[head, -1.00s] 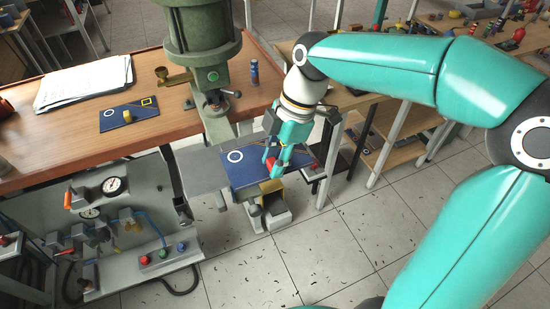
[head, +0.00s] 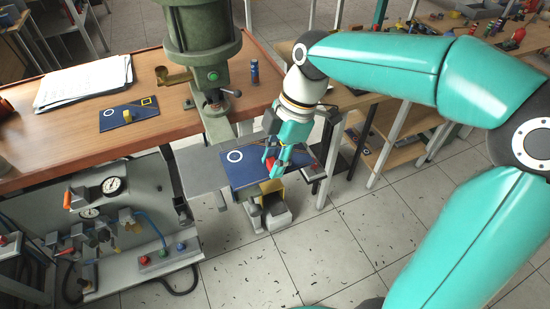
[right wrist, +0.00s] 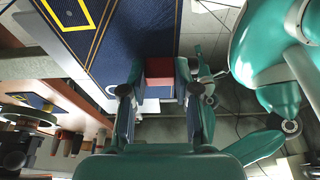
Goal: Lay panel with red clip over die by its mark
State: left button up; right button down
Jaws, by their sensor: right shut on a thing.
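A dark blue panel (head: 238,170) with a white ring mark and a red clip (head: 270,163) is held out past the workbench edge, beside the press. My right gripper (head: 273,166) is shut on the red clip. In the right wrist view, the clip (right wrist: 159,78) sits between the fingers (right wrist: 158,95) and the blue panel (right wrist: 135,40) extends beyond it. A grey fixture with a brass-coloured part (head: 270,198) shows just below the panel's near edge; I cannot tell whether it is the die or whether they touch. My left gripper is out of view.
A green press (head: 203,45) stands at the bench edge, with a grey plate (head: 200,178) left of the panel. Another blue panel with a yellow clip (head: 127,116) lies on the wooden bench (head: 60,140). A gauge unit (head: 110,210) stands in front.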

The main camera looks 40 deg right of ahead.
jog(key=shift+f, duration=0.25)
jog(key=c, duration=0.8)
grip_release()
jog(key=shift+o, duration=0.2)
